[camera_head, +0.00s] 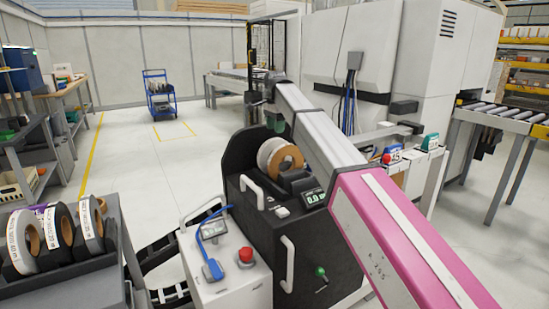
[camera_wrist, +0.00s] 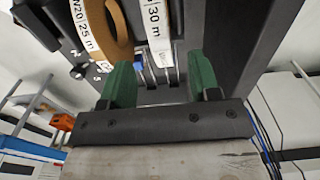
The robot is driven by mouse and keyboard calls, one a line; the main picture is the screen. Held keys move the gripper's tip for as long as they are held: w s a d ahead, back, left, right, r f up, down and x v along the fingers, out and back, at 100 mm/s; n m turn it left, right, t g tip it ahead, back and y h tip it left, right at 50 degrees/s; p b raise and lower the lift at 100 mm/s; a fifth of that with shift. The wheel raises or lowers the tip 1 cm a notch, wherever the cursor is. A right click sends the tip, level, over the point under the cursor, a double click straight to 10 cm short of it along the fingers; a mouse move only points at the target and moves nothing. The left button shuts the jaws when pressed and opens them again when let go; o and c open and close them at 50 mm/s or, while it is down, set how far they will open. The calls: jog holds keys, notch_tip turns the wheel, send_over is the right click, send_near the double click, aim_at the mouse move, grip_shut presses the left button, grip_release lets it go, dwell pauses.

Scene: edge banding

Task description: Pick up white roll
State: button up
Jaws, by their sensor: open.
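In the wrist view a white roll face (camera_wrist: 157,28) with a "30 m" label stands upright in a dark holder, beyond the gap between my fingers. My gripper (camera_wrist: 161,80) is open, with a green finger to each side and nothing between them. In the head view a white roll (camera_head: 267,153) with a brown core sits in the black machine (camera_head: 238,160). My gripper (camera_head: 275,122) is just above it there, partly hidden by my arm.
In the wrist view another white roll face (camera_wrist: 90,25), labelled "25 m", and a brown ring (camera_wrist: 122,35) lie left of the gap. A box with a red button (camera_head: 246,255) stands before the machine. A blue cart (camera_head: 159,92) is far back; the floor between is clear.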

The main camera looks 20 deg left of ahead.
aim_at(275, 139)
notch_tip(275, 139, down, 8)
jog(key=shift+r, duration=0.2)
grip_shut()
